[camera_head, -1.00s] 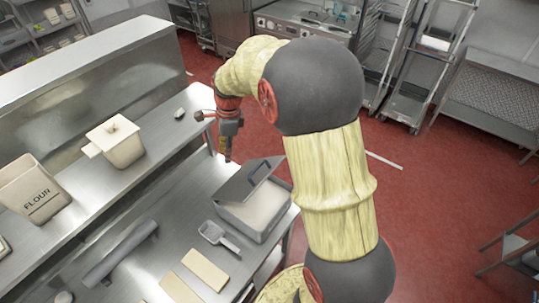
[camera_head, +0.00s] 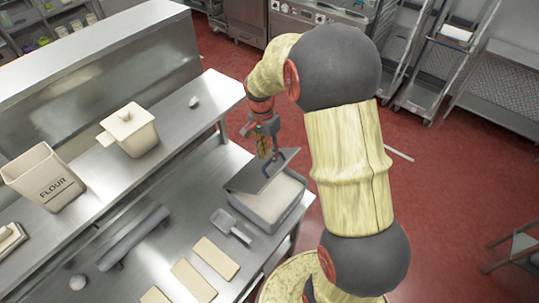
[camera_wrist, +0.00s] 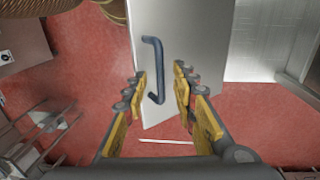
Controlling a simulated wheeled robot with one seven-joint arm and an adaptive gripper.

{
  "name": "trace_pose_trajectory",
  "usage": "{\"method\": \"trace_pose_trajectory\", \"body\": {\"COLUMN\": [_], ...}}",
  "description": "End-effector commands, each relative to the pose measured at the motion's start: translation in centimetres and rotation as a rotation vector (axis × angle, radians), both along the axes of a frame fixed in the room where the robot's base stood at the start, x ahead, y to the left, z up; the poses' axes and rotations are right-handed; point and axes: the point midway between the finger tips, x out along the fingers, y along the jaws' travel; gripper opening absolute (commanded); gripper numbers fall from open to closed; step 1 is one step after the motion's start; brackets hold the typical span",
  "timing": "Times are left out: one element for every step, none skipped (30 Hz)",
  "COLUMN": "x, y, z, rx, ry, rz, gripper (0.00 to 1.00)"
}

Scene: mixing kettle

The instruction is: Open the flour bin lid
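The flour bin (camera_head: 280,212) is a grey metal box holding white contents, standing on the steel table. Its lid (camera_head: 250,180) is partly raised and tilted, so the white contents show on the near right side. A dark blue bar handle (camera_wrist: 152,68) is on the lid, which also shows in the wrist view (camera_wrist: 185,35). My gripper (camera_head: 268,157) is at the lid's upper edge. In the wrist view, its yellow-padded fingers (camera_wrist: 160,88) are spread apart, with the handle's lower end between them, closer to the left finger. I cannot tell whether they touch it.
A scoop (camera_head: 228,224) and pale flat slabs (camera_head: 216,258) lie left and below the bin. Open red floor lies right of the table.

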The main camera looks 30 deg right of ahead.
Motion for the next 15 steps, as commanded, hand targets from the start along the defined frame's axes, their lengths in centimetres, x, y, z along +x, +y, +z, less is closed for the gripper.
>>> {"method": "trace_pose_trajectory", "body": {"x": [-0.1, -0.2, -0.2, -0.2, -0.2, -0.2, -0.2, -0.2, -0.2, -0.2, -0.2, -0.2, -0.2, -0.2, -0.2], "y": [0.0, 0.0, -0.1, -0.1, -0.1, -0.1, -0.1, -0.1, -0.1, -0.1, -0.1, -0.1, -0.1, -0.1, -0.1], "z": [-0.6, -0.9, -1.2, -1.4, -1.5, -1.7, -1.8, -1.8, -1.9, -1.9, -1.9, -1.9, -1.9, -1.9, -1.9], "rx": [0.000, 0.001, 0.000, 0.000, 0.000, 0.000, 0.000, 0.000, 0.000, 0.000, 0.000, 0.000, 0.000, 0.000, 0.000], "ry": [0.002, 0.003, 0.002, 0.001, 0.000, 0.000, 0.000, 0.000, -0.001, -0.001, -0.001, -0.001, -0.001, -0.001, -0.001], "rz": [0.000, 0.000, -0.001, -0.001, -0.001, -0.001, -0.001, -0.001, -0.001, -0.001, -0.001, -0.001, -0.001, -0.001, -0.001], "gripper": [0.28, 0.28, 0.28, 0.28, 0.28, 0.28, 0.28, 0.28, 0.28, 0.28, 0.28, 0.28, 0.28, 0.28, 0.26]}}
